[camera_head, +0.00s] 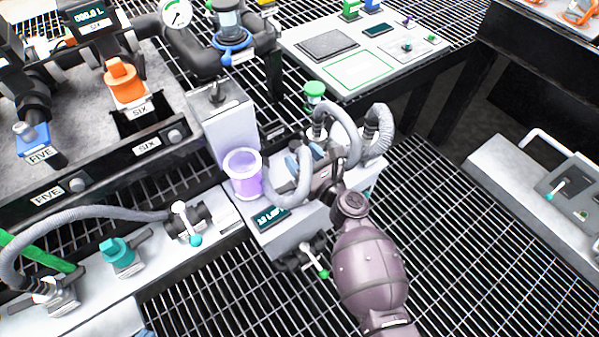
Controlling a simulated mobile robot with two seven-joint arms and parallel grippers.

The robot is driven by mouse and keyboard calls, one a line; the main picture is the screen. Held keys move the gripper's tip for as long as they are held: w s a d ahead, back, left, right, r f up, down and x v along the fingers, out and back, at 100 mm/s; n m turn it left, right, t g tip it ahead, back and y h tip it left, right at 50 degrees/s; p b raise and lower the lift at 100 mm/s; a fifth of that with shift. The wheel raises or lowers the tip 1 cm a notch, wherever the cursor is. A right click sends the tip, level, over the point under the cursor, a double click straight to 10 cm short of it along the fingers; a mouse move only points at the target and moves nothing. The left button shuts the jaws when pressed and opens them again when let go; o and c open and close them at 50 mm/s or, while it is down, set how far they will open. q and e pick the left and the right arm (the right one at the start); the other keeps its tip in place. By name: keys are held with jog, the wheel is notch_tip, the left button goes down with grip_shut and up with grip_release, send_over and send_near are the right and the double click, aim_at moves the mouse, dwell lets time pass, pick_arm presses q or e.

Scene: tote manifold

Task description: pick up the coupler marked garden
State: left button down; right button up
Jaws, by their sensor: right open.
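No label reading garden is legible in the head view, so I cannot tell for sure which coupler it is. Grey corrugated hoses (347,135) arch over the white manifold block in the middle, and their ends are partly hidden by my right gripper. A small blue part (293,164) shows close to the jaws. A green-capped fitting (314,91) stands just behind the hoses. My right gripper (312,178) reaches in from the lower right, over the block among the hoses. It is open, and I see nothing clearly held in it. My left gripper is out of view.
A teal-handled valve (188,222) and a teal coupler (121,254) sit on the left rail. Orange (124,82) and blue (32,140) couplers stand at the upper left. Open grating (470,250) lies right.

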grip_shut()
jog(key=shift+r, duration=0.2)
dwell(0.3)
